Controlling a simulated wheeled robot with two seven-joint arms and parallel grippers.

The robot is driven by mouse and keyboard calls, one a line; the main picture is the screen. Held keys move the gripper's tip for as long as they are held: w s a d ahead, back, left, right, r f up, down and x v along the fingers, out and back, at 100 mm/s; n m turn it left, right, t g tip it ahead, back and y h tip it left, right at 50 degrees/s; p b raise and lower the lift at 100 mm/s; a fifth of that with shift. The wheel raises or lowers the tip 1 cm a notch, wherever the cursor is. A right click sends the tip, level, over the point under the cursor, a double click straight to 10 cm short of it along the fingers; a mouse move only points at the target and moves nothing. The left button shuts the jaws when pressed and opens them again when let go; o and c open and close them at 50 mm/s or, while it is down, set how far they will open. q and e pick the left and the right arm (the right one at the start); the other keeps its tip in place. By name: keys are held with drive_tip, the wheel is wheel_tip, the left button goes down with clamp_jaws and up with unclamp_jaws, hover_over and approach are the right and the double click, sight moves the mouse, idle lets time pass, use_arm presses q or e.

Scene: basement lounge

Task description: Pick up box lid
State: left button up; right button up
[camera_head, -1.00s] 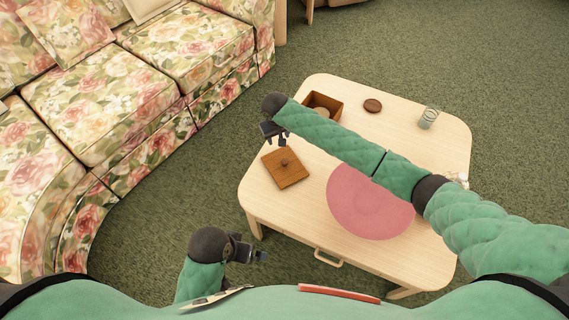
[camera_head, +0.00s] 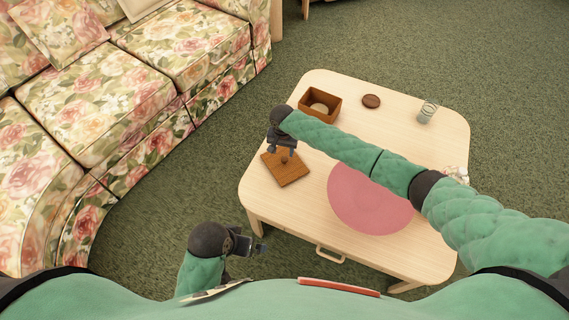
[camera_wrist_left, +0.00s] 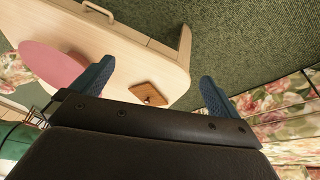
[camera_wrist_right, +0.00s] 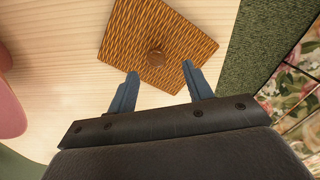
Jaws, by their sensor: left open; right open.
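The box lid (camera_head: 286,172) is a square, brown woven-looking plate with a small round knob, lying flat on the left part of the table. It also shows in the right wrist view (camera_wrist_right: 165,30), its knob just beyond the fingertips, and in the left wrist view (camera_wrist_left: 142,95). My right gripper (camera_head: 282,152) is open and empty, above the lid near the knob.
The light wood table (camera_head: 262,200) also holds a pink round mat (camera_head: 365,205), a dark round disc (camera_head: 371,101) and a glass (camera_head: 427,111) at the back right. A floral sofa (camera_head: 120,110) stands at the left. Green carpet lies between.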

sight(285, 159)
drive_tip(key=f, duration=0.4)
drive_tip(key=shift+d+f+p, duration=0.1)
drive_tip(key=shift+d+p, duration=0.2)
drive_tip(key=shift+p, duration=0.05)
drive_tip(key=shift+f, duration=0.5)
clamp_jaws()
use_arm(q)
drive_tip(key=shift+s+a+r, duration=0.25)
drive_tip(key=shift+a+r, duration=0.3)
drive_tip(key=shift+r, duration=0.1)
use_arm(e)
drive_tip(key=shift+r, duration=0.1)
